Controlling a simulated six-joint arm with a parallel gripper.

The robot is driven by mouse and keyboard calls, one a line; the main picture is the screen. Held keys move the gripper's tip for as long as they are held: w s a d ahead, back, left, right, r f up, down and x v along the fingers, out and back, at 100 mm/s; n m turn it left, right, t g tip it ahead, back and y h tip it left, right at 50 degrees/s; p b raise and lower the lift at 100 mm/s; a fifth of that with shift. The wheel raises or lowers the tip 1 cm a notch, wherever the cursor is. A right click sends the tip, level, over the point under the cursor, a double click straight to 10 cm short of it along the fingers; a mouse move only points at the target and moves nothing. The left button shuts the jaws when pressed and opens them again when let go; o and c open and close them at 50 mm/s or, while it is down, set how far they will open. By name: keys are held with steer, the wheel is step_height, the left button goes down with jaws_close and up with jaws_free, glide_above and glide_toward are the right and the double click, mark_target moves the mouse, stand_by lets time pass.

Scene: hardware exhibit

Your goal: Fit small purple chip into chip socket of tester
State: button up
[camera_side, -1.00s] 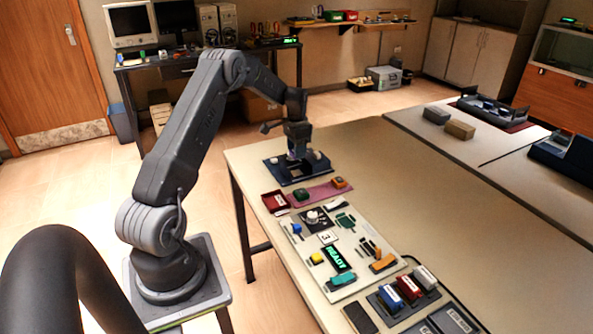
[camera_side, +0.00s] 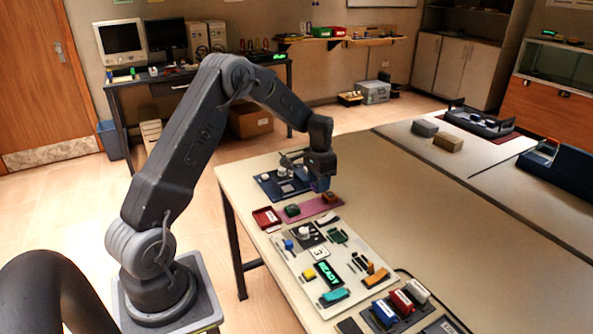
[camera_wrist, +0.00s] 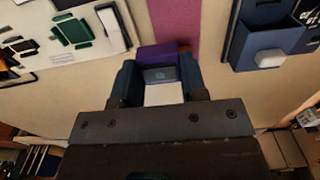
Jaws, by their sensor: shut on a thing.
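My gripper (camera_side: 322,188) is shut on the small purple chip (camera_wrist: 164,52), which shows a grey face between the two fingers in the wrist view. In the side view my gripper hangs above the table, right of the blue tray, and the chip is too small to make out there. The tester (camera_side: 302,262) is a pale board with a green READY display (camera_side: 328,271), nearer the camera than my gripper. A dark green framed part (camera_side: 337,236) lies on its far side; it also shows in the wrist view (camera_wrist: 73,30). I cannot tell which part is the chip socket.
A blue tray (camera_side: 268,182) stands behind and left of my gripper. A magenta strip (camera_side: 317,205) with small blocks and a red bin (camera_side: 266,218) lie between tray and tester. Coloured blocks (camera_side: 402,302) stand at the near end.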

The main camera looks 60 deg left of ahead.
glide_above(337, 236)
steer(key=shift+f, duration=2.85)
steer(key=shift+f, duration=0.65)
steer(key=o, duration=1.3)
step_height(337, 236, up, 8)
steer(key=shift+f, duration=0.25)
